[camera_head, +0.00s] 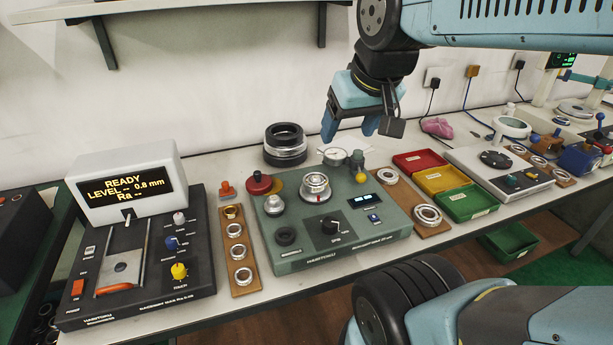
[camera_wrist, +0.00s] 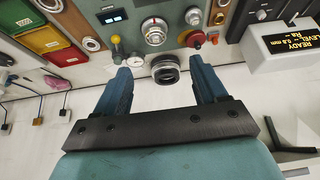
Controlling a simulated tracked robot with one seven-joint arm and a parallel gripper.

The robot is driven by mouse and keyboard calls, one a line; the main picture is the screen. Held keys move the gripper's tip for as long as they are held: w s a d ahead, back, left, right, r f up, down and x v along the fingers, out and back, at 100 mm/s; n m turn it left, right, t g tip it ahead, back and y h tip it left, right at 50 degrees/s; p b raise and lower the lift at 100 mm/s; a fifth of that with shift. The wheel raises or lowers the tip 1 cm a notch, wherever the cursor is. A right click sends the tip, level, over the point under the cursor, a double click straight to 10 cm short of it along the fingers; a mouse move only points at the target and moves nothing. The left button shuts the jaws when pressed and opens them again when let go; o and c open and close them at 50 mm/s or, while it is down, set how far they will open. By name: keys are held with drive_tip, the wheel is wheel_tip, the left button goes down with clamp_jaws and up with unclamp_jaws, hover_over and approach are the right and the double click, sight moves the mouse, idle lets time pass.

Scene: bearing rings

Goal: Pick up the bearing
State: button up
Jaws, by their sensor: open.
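Several bearing rings are in view, and I cannot tell which one the task means. A bearing (camera_head: 315,186) sits on the spindle of the green tester (camera_head: 290,258); in the wrist view this bearing (camera_wrist: 154,32) is beyond the fingertips. A stack of dark and silver rings (camera_head: 285,146) stands behind the tester; this stack (camera_wrist: 166,70) appears between the fingers in the wrist view. More bearings lie on wooden boards left (camera_head: 238,253) and right (camera_head: 428,215) of the tester. My gripper (camera_head: 350,134) is open and empty, above the bench behind the tester.
A roughness gauge (camera_head: 135,265) with a lit screen stands at the left. Red (camera_head: 420,161), yellow (camera_head: 441,179) and green (camera_head: 468,205) trays stand at the right. A dial gauge (camera_head: 335,157) and a knobbed post (camera_head: 358,170) rise at the tester's back. A shelf (camera_head: 170,9) hangs above.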

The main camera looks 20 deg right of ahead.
drive_tip(key=o, duration=0.5)
drive_tip(key=w+d+f+g+y, duration=0.1)
drive_tip(key=w+f+g, duration=0.1)
drive_tip(key=w, duration=0.7)
drive_tip(key=shift+w+d+f+g, duration=0.3)
drive_tip(key=shift+w+f, duration=0.1)
drive_tip(key=shift+f, duration=0.25)
drive_tip(key=g+h, duration=0.1)
drive_tip(key=g, duration=0.2)
hover_over(316, 177)
drive_tip(key=f, duration=1.7)
drive_tip(key=shift+s+d, duration=0.1)
drive_tip(key=shift+s, duration=0.1)
drive_tip(key=shift+w+f, duration=0.15)
drive_tip(key=shift+f, duration=1.15)
drive_tip(key=shift+w+f, duration=0.15)
drive_tip(key=shift+f, duration=1.1)
